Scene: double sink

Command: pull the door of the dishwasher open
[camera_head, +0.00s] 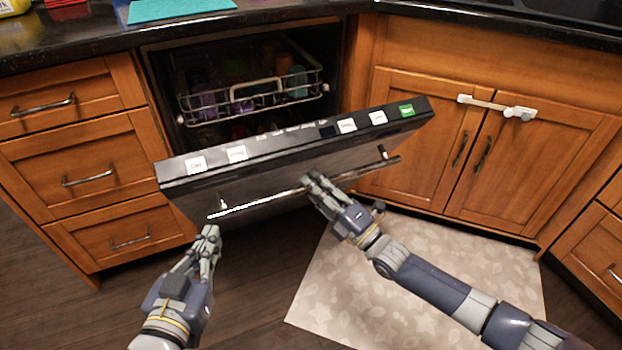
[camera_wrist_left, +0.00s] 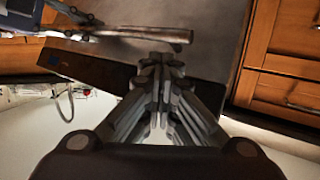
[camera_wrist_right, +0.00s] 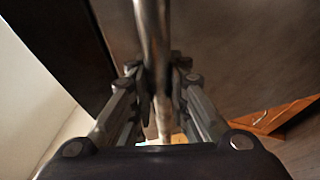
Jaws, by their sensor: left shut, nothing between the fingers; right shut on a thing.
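The dishwasher door (camera_head: 290,160) is tilted partly open, its black top edge leaning out from the cabinet. A long metal bar handle (camera_head: 270,199) runs across its front. My right gripper (camera_head: 308,182) is shut on the handle near its middle; the right wrist view shows the bar (camera_wrist_right: 154,45) between the fingers. My left gripper (camera_head: 212,232) is shut and empty, just below the handle's left end. The left wrist view shows its closed fingers (camera_wrist_left: 160,65) near the door and the handle's end (camera_wrist_left: 180,36). The dishwasher's inside, with a rack (camera_head: 250,95), shows behind the door.
Drawers (camera_head: 75,170) stand left of the dishwasher. Cupboard doors (camera_head: 480,140) with a white latch (camera_head: 497,107) stand to the right. A patterned mat (camera_head: 420,270) lies on the dark floor.

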